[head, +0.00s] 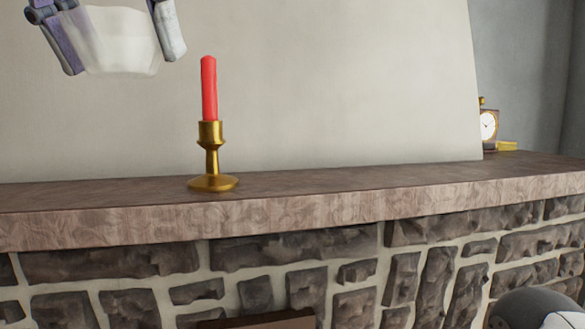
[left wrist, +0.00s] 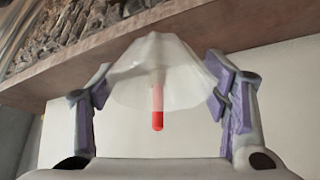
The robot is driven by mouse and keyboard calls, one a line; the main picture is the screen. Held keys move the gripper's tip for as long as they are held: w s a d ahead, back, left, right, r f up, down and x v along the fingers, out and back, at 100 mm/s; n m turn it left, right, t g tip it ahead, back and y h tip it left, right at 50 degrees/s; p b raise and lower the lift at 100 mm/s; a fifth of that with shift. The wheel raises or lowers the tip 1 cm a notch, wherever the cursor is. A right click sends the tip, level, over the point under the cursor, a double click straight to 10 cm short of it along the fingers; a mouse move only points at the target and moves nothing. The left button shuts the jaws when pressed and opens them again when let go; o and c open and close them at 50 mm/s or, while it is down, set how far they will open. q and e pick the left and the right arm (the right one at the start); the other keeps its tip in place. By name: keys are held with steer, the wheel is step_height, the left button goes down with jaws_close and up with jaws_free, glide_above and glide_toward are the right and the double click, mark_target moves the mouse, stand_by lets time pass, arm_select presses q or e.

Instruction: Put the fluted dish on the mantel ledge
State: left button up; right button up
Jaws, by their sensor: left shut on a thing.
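The fluted dish (head: 118,42) is pale, translucent and white, with a wavy rim. It shows at the top left of the head view, held in the air above the mantel ledge (head: 330,205). My left gripper (head: 118,48) is shut on it, one finger on each side. In the left wrist view the dish (left wrist: 160,75) sits between the fingers of the gripper (left wrist: 158,90), with the ledge (left wrist: 60,85) beyond it. The dish is apart from the ledge in the head view.
A red candle (head: 209,88) in a brass holder (head: 211,160) stands on the ledge, right of the dish. A small clock (head: 488,125) stands farther right. The ledge left of the candle is clear, as is the stretch between candle and clock.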

arm_select(q)
steer(key=shift+w+a+f, duration=0.1)
steer(key=shift+w+f, duration=0.1)
steer(key=shift+w, duration=0.05)
steer(key=w+a+f, duration=0.4)
steer(key=w+f, duration=0.1)
steer(key=w, duration=0.4)
steer(key=b, duration=0.1)
glide_above(157, 185)
steer(key=s, duration=0.2)
step_height(157, 185, down, 4)
steer(key=shift+a+f, duration=0.1)
steer(key=shift+f, duration=0.1)
steer(key=f, duration=0.3)
steer(key=shift+w+a+f+b, duration=0.1)
steer(key=shift+w+b, duration=0.1)
steer(key=shift+b, duration=0.1)
steer(key=shift+f, duration=0.2)
steer(key=shift+s+r, duration=0.1)
steer(key=shift+r, duration=0.05)
arm_select(e)
steer(key=shift+s+f+g, duration=0.5)
steer(key=shift+s+f, duration=0.55)
steer(key=shift+s, duration=0.2)
arm_select(q)
steer(key=o, duration=1.3)
arm_select(e)
steer(key=shift+w, duration=0.1)
